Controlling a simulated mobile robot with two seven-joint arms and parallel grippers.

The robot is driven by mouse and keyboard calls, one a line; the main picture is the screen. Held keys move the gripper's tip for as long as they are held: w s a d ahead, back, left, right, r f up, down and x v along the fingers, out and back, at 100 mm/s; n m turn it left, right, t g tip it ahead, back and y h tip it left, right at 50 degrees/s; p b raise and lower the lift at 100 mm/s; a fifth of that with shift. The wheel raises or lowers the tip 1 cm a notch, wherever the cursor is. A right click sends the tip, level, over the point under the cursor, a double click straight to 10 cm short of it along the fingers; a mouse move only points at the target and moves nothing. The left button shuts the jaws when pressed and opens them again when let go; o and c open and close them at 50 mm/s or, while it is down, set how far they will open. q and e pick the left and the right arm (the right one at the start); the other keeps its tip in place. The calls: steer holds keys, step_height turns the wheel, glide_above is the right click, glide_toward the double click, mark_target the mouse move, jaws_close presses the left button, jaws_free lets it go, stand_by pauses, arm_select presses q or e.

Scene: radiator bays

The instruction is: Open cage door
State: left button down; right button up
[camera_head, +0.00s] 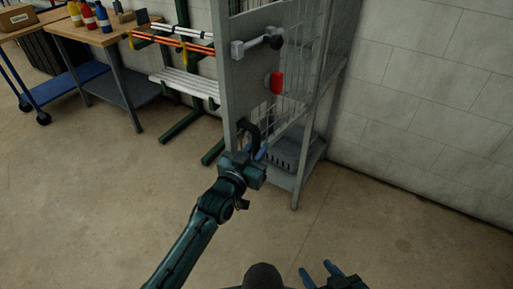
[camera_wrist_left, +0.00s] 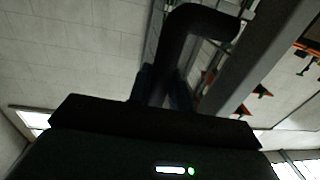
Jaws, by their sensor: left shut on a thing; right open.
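The cage door (camera_head: 242,85) is a grey frame in the upper middle of the head view, with wire mesh beside it. It carries a grey latch bar (camera_head: 257,43) with a dark knob, a red part (camera_head: 277,82) and a black bent handle (camera_head: 250,131) low down. My left gripper (camera_head: 258,152) is shut on the black handle. In the left wrist view the handle (camera_wrist_left: 193,22) rises from between the dark fingers (camera_wrist_left: 165,88). Part of the handle is hidden by the gripper. My right gripper (camera_head: 319,272) is open and empty at the bottom edge, away from the cage.
A dark crate (camera_head: 291,150) sits on the cage's low shelf (camera_head: 310,160). A rack with white and orange bars (camera_head: 187,82) stands left of the cage. A wooden workbench (camera_head: 108,35) with bottles is at upper left. The floor (camera_head: 100,200) in front is clear.

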arm_select(q)
steer(key=shift+s+d, duration=0.2)
steer(key=shift+d, duration=0.15)
arm_select(e)
steer(key=shift+s+d, duration=0.2)
steer(key=shift+d, duration=0.2)
arm_select(q)
steer(key=c, duration=1.3)
jaws_free()
arm_select(e)
steer(key=shift+a, duration=0.1)
arm_select(q)
steer(key=shift+s+a, duration=0.1)
steer(key=shift+v, duration=6.5)
